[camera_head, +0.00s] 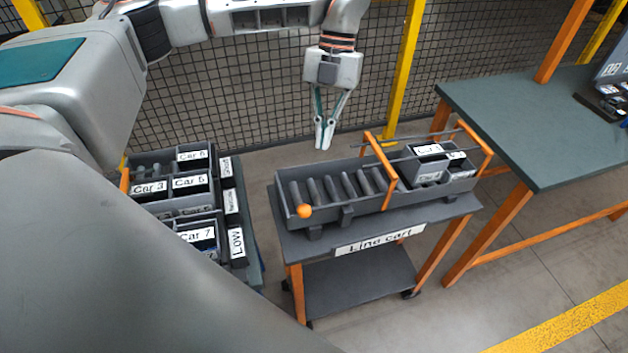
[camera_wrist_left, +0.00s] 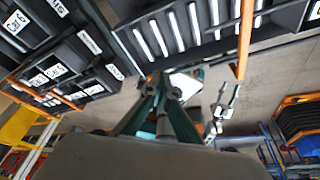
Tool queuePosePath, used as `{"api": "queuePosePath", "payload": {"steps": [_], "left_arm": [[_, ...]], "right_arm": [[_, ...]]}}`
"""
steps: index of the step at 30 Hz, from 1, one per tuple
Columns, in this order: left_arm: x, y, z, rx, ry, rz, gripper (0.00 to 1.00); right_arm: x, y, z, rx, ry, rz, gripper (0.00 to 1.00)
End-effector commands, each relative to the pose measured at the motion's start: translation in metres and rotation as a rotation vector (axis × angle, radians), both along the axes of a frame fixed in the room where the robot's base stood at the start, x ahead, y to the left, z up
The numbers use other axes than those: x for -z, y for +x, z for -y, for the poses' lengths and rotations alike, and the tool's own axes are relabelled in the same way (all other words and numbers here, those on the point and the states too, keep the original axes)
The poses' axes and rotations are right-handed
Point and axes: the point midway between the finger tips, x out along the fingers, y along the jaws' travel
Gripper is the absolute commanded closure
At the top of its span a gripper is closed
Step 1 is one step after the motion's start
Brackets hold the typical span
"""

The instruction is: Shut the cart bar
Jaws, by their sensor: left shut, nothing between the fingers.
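The line cart (camera_head: 350,249) stands in the middle of the head view, with a roller tray (camera_head: 352,216) on its top.
Labelled bins (camera_head: 190,183) stand on a rack left of the cart. Two small bins (camera_head: 428,165) sit at the tray's right end. A green-topped bench (camera_head: 535,125) stands at right. Mesh fencing (camera_head: 250,90) and yellow posts (camera_head: 403,70) lie behind.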

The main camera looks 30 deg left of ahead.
Motion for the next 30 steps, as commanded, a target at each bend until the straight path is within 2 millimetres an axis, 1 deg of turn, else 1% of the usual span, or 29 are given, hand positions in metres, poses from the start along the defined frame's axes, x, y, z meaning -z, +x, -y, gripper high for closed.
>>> {"api": "queuePosePath", "payload": {"steps": [1,3,7,18,20,24,27,30], "left_arm": [[0.000,0.000,-0.004,-0.008,0.012,0.001,1.00],[0.003,-0.001,-0.005,-0.012,0.018,0.000,1.00],[0.018,-0.007,-0.003,-0.008,0.015,-0.003,1.00],[0.085,-0.031,0.003,-0.008,0.013,-0.004,1.00],[0.095,-0.034,0.004,-0.007,0.012,-0.002,1.00],[0.093,-0.054,0.009,-0.007,0.012,0.001,1.00],[0.094,-0.063,0.011,-0.007,0.012,0.001,1.00],[0.094,-0.069,0.013,-0.008,0.012,0.002,1.00]], "right_arm": [[0.001,0.000,0.000,0.000,0.000,-0.001,0.60],[0.001,-0.001,0.000,0.000,-0.001,-0.002,0.60],[0.003,-0.001,0.000,0.000,-0.001,-0.004,0.60],[0.005,-0.002,0.000,0.000,-0.002,-0.007,0.60],[0.005,-0.002,0.000,0.000,-0.002,-0.007,0.60],[0.000,-0.001,0.001,0.000,-0.001,-0.004,0.60],[-0.003,-0.001,0.000,0.000,-0.001,-0.002,0.60],[-0.004,0.000,0.000,-0.001,-0.001,0.000,0.60]]}}
